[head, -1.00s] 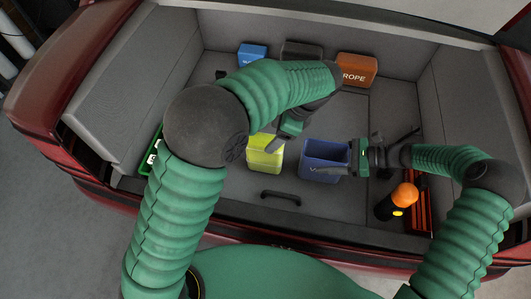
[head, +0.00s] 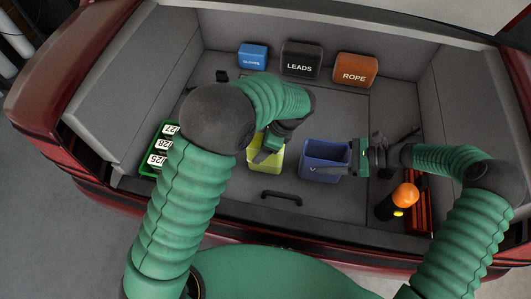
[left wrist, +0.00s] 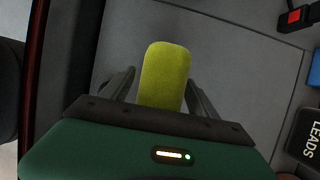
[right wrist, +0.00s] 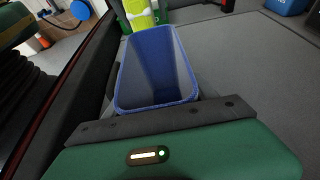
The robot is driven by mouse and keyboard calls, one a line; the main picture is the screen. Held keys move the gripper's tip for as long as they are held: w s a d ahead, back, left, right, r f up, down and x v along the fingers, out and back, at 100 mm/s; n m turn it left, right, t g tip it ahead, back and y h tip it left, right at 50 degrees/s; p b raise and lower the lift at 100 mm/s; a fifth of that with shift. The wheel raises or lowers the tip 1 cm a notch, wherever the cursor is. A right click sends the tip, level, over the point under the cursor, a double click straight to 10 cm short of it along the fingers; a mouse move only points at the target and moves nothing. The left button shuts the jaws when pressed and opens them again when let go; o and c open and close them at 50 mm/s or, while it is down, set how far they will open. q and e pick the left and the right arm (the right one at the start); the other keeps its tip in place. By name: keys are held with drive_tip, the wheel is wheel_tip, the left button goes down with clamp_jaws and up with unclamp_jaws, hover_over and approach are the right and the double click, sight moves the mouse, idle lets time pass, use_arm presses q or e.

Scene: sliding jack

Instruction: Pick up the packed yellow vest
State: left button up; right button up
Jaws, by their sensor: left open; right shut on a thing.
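The packed yellow vest (head: 264,168) is a rounded yellow block on the trunk floor, left of a blue bin (head: 323,173). My left gripper (head: 266,152) is over the vest and hides part of it. In the left wrist view the vest (left wrist: 164,75) lies between the two open fingers, with gaps showing on both sides. My right gripper (head: 350,160) is shut on the wall of the blue bin. In the right wrist view the open-topped bin (right wrist: 158,65) looks empty, and part of the vest (right wrist: 140,16) shows beyond it.
A green case (head: 160,150) with numbered labels sits at left. Blue, black LEADS (head: 302,60) and orange ROPE (head: 355,70) packs line the back. An orange-topped lamp (head: 404,195) and red toolbox (head: 419,205) stand at right. A floor handle (head: 281,196) is in front.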

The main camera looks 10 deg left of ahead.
use_arm(q)
drive_tip(key=shift+f, duration=0.25)
clamp_jaws()
idle(0.5)
wheel_tip(320, 180, up, 11)
drive_tip(key=shift+f, duration=0.2)
idle(0.3)
wheel_tip(320, 180, up, 6)
drive_tip(key=shift+r, duration=0.25)
idle(0.4)
drive_tip(key=shift+d, duration=0.1)
